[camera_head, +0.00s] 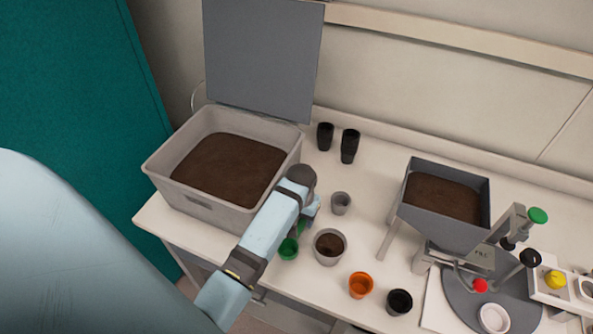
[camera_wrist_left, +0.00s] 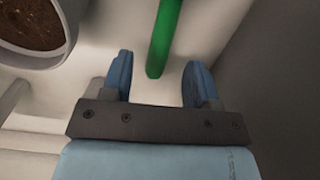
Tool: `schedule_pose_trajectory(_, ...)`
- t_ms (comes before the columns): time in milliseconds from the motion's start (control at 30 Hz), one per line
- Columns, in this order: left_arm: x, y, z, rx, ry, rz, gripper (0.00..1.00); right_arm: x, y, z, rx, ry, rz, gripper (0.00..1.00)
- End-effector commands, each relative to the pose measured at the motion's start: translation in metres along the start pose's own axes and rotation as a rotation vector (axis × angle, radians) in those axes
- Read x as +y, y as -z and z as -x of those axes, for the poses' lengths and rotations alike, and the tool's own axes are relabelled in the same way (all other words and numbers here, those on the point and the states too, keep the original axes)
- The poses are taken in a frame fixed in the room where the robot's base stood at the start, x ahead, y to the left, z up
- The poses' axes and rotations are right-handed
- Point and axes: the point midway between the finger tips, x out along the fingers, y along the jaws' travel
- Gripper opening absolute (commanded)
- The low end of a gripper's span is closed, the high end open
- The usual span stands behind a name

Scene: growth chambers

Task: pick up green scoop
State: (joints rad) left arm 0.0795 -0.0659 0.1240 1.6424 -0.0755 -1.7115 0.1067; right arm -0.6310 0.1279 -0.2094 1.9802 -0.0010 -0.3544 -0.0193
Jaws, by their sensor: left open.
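The green scoop (camera_head: 289,248) is on the white bench near its front edge, left of a grey pot of soil. Its bowl shows in the head view, and part of the handle is hidden behind my left arm. My left gripper (camera_head: 311,208) is just above and right of the bowl. In the left wrist view the green handle (camera_wrist_left: 166,38) points in between the two blue fingers of the open gripper (camera_wrist_left: 158,78), with a gap on either side. The bowl is out of that view. My right gripper is not in view.
A grey bin of soil (camera_head: 158,170) with a raised lid stands at left. The grey soil pot (camera_head: 330,257), a small grey cup (camera_head: 341,201), an orange pot (camera_head: 361,285) and a black pot (camera_head: 399,302) stand nearby. A soil hopper (camera_head: 450,232) stands at right.

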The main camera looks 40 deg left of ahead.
Motion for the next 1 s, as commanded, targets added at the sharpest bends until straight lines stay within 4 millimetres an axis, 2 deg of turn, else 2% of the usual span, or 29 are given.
schedule_pose_trajectory(100, 0.0, -0.002, -0.017, -0.006, 0.0, 0.0, 0.54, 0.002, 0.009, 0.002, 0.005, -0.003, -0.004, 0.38)
schedule_pose_trajectory(300, 0.0, -0.001, -0.042, -0.002, 0.0, 0.0, 0.54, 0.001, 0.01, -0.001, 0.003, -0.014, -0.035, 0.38)
schedule_pose_trajectory(567, 0.0, -0.001, -0.046, -0.001, 0.0, 0.0, 0.54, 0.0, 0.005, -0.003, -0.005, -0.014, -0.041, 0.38)
schedule_pose_trajectory(800, 0.0, -0.001, -0.046, -0.001, 0.0, 0.0, 0.02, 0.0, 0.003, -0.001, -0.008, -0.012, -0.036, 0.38)
schedule_pose_trajectory(1000, -0.001, -0.001, -0.046, -0.001, 0.0, 0.0, 0.0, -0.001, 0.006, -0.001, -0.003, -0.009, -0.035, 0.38)
